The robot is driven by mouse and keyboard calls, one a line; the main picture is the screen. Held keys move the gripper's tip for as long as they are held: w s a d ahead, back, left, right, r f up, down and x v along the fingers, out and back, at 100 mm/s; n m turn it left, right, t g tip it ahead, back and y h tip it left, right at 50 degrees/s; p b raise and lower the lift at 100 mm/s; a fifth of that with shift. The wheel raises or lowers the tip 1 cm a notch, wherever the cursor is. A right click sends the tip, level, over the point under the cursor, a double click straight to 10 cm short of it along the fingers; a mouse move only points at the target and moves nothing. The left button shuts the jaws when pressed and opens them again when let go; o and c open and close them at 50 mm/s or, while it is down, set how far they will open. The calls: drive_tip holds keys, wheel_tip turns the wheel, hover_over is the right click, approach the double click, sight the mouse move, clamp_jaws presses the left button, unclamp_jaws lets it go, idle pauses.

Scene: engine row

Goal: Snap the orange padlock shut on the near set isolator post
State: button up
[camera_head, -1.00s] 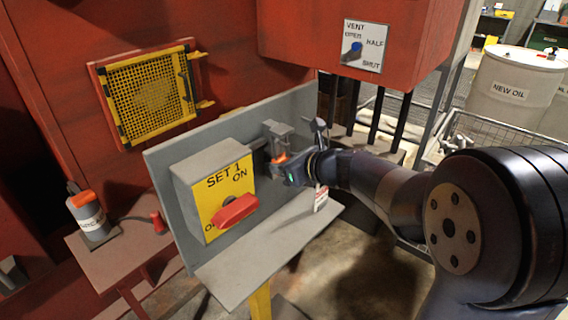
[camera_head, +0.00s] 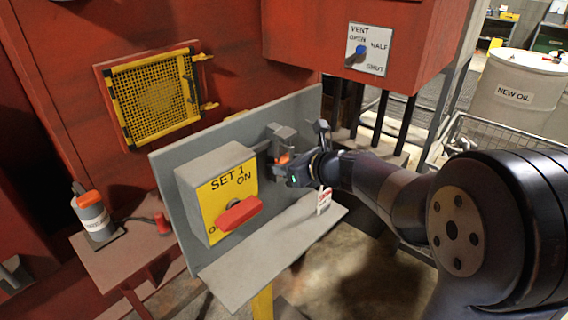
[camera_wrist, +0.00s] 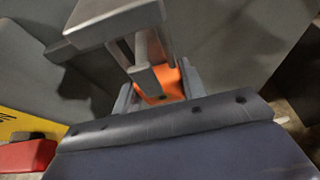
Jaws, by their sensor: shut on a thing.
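The orange padlock (camera_wrist: 160,88) is between the fingers of my gripper (camera_wrist: 160,95), which is shut on it. It shows in the head view as a small orange patch (camera_head: 284,159). A grey metal bracket (camera_wrist: 118,20), seemingly the isolator post, stands right above and in front of the padlock. It also shows in the head view (camera_head: 281,133), on the grey panel right of the SET 1 box. The bracket hides part of the padlock, and I cannot tell whether the shackle is around the post or closed. The SET 1 isolator box (camera_head: 217,195) has a red handle (camera_head: 240,213).
A grey shelf (camera_head: 262,246) juts out under the panel (camera_head: 165,165). A white tag (camera_head: 324,200) hangs below my gripper. A vent box (camera_head: 345,35) overhangs at the upper right. A canister (camera_head: 92,215) stands on a side table at left.

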drive_tip(key=shift+r+p, duration=0.85)
drive_tip(key=shift+r, duration=0.25)
drive_tip(key=shift+f, duration=0.25)
drive_tip(key=shift+f+b, duration=0.4)
drive_tip(key=shift+b, duration=0.15)
drive_tip(key=o, duration=1.1)
drive_tip(key=shift+o, duration=0.2)
drive_tip(key=v, duration=1.1)
